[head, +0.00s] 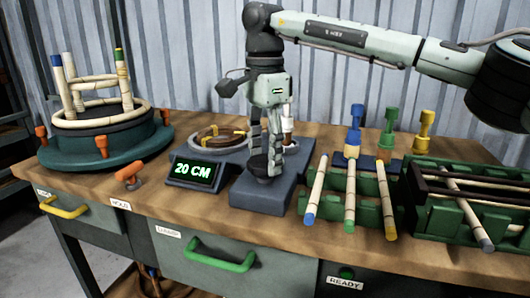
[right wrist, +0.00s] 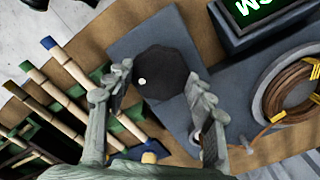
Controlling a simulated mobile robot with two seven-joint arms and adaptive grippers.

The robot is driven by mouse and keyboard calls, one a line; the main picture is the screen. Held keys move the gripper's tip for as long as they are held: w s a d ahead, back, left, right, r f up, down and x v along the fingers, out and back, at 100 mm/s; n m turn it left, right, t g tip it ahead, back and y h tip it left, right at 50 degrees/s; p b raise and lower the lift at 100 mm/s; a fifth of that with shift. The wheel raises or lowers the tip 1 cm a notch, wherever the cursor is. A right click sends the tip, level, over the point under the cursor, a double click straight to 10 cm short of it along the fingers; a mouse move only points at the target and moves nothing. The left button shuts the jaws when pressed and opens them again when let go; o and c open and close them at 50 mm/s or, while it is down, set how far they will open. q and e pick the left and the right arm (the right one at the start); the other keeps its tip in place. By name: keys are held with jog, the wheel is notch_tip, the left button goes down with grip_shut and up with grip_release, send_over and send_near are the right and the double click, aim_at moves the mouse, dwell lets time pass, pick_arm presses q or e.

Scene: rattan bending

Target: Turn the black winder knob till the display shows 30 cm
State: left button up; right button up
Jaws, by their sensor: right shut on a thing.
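The black winder knob (right wrist: 160,73), round with a white dot, sits on the blue-grey winder base (head: 265,194) in the right wrist view. My right gripper (head: 266,168) reaches down from above and is shut on the knob, with one finger on each side (right wrist: 158,92). In the head view the fingers largely hide the knob. The display (head: 195,173) left of the gripper reads 20 CM in green. Part of it also shows in the right wrist view (right wrist: 258,12). My left gripper is not in view.
A rattan coil (head: 216,134) lies behind the display. A green round jig (head: 101,140) with a rattan frame stands at the left. Colour-tipped poles (head: 350,195) rest on green racks at the right, with blue, green and yellow pegs behind. An orange-handled piece (head: 128,173) is left of the display.

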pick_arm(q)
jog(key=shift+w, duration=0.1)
pick_arm(e)
jog(key=shift+m, duration=0.5)
jog(key=shift+m+p, duration=0.4)
jog(key=shift+m, duration=0.7)
jog(key=shift+m+p, duration=0.5)
jog(key=shift+m, duration=1.9)
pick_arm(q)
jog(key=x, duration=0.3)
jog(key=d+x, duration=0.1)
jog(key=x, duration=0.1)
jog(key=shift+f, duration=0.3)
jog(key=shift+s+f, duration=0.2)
pick_arm(e)
jog(key=shift+m, duration=0.4)
